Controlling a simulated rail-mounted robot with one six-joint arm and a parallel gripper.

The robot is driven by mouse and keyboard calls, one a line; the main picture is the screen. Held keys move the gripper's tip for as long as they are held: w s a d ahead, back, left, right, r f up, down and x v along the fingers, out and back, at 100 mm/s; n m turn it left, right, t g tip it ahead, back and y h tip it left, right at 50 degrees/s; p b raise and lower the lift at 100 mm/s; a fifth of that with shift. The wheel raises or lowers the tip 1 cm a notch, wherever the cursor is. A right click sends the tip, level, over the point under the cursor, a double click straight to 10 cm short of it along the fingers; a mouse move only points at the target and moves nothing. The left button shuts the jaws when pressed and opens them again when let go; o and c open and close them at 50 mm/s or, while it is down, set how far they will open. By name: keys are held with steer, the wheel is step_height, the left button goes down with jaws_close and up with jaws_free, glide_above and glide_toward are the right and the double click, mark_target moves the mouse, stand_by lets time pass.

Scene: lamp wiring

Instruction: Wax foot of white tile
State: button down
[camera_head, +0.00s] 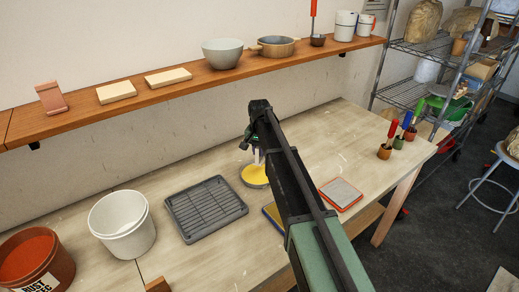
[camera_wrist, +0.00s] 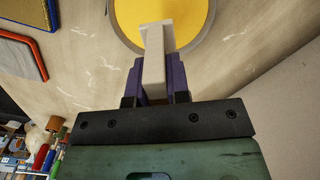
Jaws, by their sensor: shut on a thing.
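My gripper (camera_wrist: 154,78) is shut on a white tile (camera_wrist: 155,52), with its purple fingers on either side of it. The tile's free end points into the round grey dish of yellow wax (camera_wrist: 190,14). In the head view the wax dish (camera_head: 255,175) stands on the table, and the pale tile (camera_head: 257,157) hangs upright over it below my gripper (camera_head: 256,148). I cannot tell whether the tile's foot touches the wax. My arm hides part of the dish's surroundings in the head view.
A grey rack tray (camera_head: 206,208) and a white bucket (camera_head: 122,226) stand left of the dish. A red-edged grey pad (camera_head: 341,194) lies to the right; a blue-edged pad (camera_head: 271,214) is partly behind my arm. A wooden shelf (camera_head: 200,87) runs above.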

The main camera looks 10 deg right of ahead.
mark_target(258, 164)
steer(key=shift+a, duration=0.1)
steer(key=shift+s+a, duration=0.2)
steer(key=shift+a, duration=0.1)
step_height(258, 164, down, 6)
steer(key=b, duration=0.5)
steer(key=shift+d+r+b, duration=0.1)
steer(key=shift+r+b, duration=0.1)
steer(key=shift+b, duration=0.15)
steer(key=shift+f+b, duration=0.55)
steer(key=shift+b, duration=0.05)
stand_by(1.0)
step_height(258, 164, up, 6)
steer(key=p, duration=0.6)
steer(key=shift+r, duration=0.15)
